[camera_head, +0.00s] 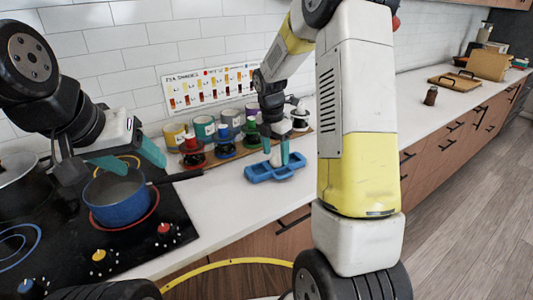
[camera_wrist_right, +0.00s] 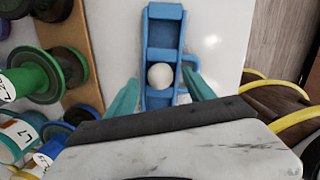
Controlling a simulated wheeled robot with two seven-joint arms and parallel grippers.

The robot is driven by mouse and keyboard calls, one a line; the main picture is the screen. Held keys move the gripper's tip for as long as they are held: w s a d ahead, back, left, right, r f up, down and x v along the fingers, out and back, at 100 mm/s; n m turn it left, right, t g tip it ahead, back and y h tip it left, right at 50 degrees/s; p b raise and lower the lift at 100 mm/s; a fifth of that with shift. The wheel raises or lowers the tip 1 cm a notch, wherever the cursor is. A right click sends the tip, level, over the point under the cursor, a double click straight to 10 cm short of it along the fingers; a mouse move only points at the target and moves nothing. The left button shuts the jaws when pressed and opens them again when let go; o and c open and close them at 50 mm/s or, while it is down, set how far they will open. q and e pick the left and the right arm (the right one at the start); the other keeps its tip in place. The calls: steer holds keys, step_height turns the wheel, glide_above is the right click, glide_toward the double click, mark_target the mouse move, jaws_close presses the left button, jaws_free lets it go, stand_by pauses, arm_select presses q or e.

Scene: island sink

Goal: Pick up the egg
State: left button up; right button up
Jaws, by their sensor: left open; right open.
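The white egg (camera_wrist_right: 160,76) sits in one compartment of a blue tray (camera_wrist_right: 161,11) on the white counter, between the open teal fingers of my right gripper (camera_wrist_right: 158,98) as the right wrist view sees it. In the head view the right gripper (camera_head: 275,156) points down at the blue tray (camera_head: 262,175), and the egg (camera_head: 275,160) is partly hidden by its fingers. I cannot tell whether the fingers touch the egg. My left gripper (camera_head: 128,160) is open and empty above the blue pot at the left.
A blue pot (camera_head: 122,205) stands on the black stove at the left. Colourful spools and cups (camera_head: 205,128) line the counter close behind the tray. A brown jar (camera_head: 430,96) and wooden boards (camera_head: 488,65) stand farther right. The counter front by the tray is clear.

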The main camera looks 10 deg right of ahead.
steer(key=shift+f, duration=0.55)
steer(key=c, duration=0.9)
steer(key=shift+o, duration=0.2)
steer(key=shift+r, duration=0.1)
